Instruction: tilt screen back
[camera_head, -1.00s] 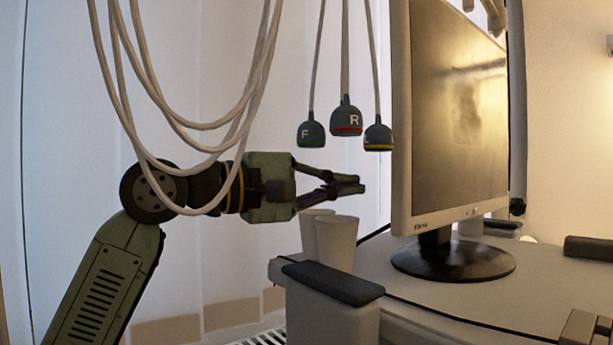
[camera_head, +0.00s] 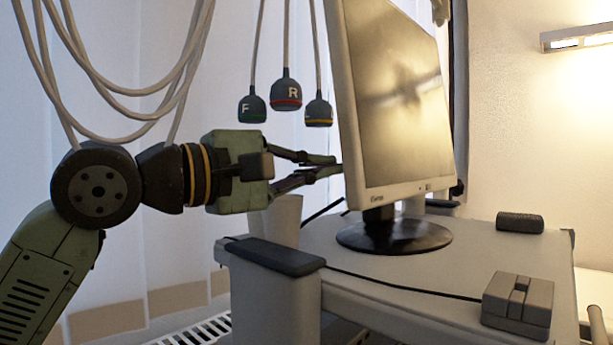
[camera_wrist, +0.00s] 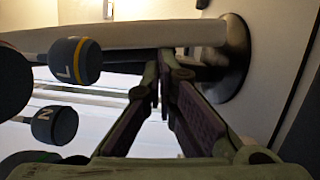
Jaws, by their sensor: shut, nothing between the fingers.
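The screen (camera_head: 398,100) is a pale-framed monitor on a round dark base (camera_head: 395,237). Its face points right, and its top leans left, away from the face. My gripper (camera_head: 337,164) is shut and empty, level at the lower left edge of the screen. Its fingertips meet that edge in the head view; whether they press on it or sit just beside it I cannot tell. In the wrist view, my gripper (camera_wrist: 163,58) points at the pale screen edge (camera_wrist: 120,35), with the dark base (camera_wrist: 236,60) to the right. The screen's back is hidden in the head view.
Several cables loop over my arm. Three hanging plugs, the nearest to the screen marked yellow (camera_head: 318,109), hang above my gripper. A pale cup (camera_head: 285,220) stands below it.

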